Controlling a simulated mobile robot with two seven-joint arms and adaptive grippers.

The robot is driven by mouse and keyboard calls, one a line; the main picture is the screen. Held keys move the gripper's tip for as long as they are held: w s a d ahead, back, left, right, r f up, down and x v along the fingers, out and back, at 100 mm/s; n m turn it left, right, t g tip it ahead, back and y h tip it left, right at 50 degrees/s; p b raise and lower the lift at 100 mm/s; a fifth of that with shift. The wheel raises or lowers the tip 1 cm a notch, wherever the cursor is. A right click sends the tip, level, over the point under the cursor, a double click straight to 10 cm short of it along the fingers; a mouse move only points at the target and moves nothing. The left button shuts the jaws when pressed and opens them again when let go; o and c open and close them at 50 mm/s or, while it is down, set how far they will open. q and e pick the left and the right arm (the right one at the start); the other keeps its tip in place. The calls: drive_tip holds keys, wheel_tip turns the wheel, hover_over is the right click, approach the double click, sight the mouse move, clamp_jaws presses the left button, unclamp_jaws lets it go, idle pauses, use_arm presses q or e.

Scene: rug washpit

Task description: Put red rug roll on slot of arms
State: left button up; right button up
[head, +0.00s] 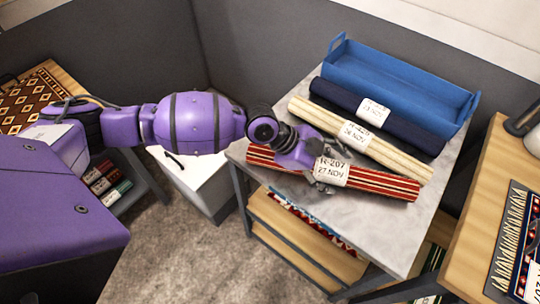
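The red rug roll (385,184) has cream and dark stripes and a white label reading R-207, 27 NOV. It lies along the front of the grey table top (390,232). My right gripper is not in view. I cannot make out a slot of arms in this view.
Behind the red roll lie a cream roll (392,154) and a dark navy roll (405,130), both labelled. A blue tray (405,80) stands at the table's back. A white box (195,180) is left of the table. A wooden table (480,200) with a patterned rug (512,245) is at right.

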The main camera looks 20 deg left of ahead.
use_arm(q)
drive_tip(key=shift+w+r, duration=0.1)
drive_tip(key=shift+r, duration=0.05)
drive_tip(key=c, duration=0.5)
clamp_jaws()
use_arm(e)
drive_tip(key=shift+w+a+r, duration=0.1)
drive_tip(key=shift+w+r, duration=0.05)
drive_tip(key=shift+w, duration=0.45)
use_arm(q)
drive_tip(key=shift+r, duration=0.1)
